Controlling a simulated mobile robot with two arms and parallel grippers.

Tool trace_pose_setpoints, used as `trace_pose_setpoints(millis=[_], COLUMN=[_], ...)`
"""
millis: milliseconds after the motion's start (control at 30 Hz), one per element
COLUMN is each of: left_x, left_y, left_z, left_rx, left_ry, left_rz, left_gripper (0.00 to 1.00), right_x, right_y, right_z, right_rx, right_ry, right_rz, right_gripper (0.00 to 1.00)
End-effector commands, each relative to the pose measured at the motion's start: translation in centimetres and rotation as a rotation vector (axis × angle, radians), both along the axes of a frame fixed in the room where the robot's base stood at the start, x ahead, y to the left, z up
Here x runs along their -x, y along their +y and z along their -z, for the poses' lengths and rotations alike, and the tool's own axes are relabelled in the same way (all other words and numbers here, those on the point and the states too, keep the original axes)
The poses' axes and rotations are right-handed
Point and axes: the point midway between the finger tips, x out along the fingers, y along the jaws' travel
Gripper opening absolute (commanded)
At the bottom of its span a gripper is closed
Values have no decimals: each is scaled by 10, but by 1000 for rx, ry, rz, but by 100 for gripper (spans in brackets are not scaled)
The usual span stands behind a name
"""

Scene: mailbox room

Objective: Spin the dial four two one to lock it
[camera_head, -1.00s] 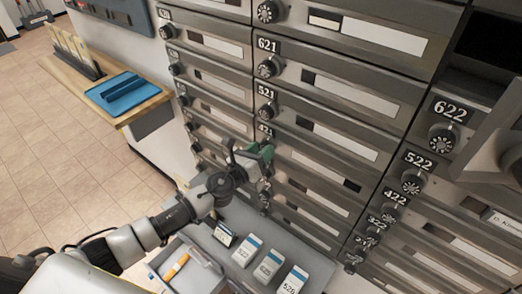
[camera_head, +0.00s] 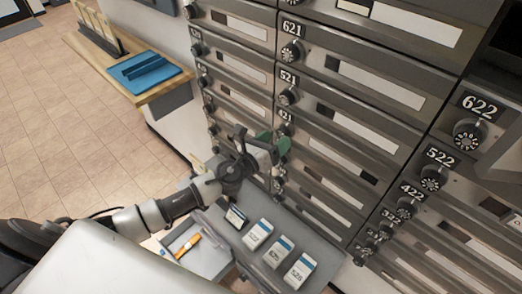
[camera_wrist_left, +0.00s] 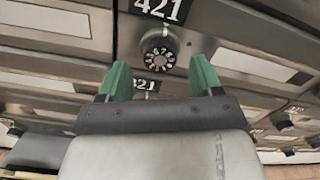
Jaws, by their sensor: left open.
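The dial under the 421 label (camera_head: 284,117) is a round dark knob with white numbers. In the left wrist view the 421 dial (camera_wrist_left: 159,51) shows beyond and between the green fingertips, apart from them as far as I can see. My left gripper (camera_head: 275,143) is open and empty in front of the mailbox wall, just below the 421 label. Its green fingers (camera_wrist_left: 160,80) point at the dial. In the head view the gripper hides part of that dial. My right gripper is not in view.
Similar dials sit close above, such as 521 (camera_head: 288,96) and 621 (camera_head: 291,52). A grey ledge (camera_head: 325,262) below the boxes holds several labelled cards. An open drawer (camera_head: 205,255) with an orange item is below my left arm. A wooden shelf (camera_head: 160,90) holds a blue tray (camera_head: 143,70).

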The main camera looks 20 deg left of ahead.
Motion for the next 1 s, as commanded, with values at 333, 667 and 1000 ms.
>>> trace_pose_setpoints(millis=[333,667,1000], left_x=[65,81,80], left_y=[23,29,29], left_z=[4,0,0], left_rx=[-1,0,0], left_ry=[4,1,1], left_rz=[0,0,0], left_gripper=[65,65,65], right_x=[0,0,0], right_y=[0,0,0], right_z=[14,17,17], right_rx=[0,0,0], right_ry=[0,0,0], right_rz=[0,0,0], right_gripper=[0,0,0])
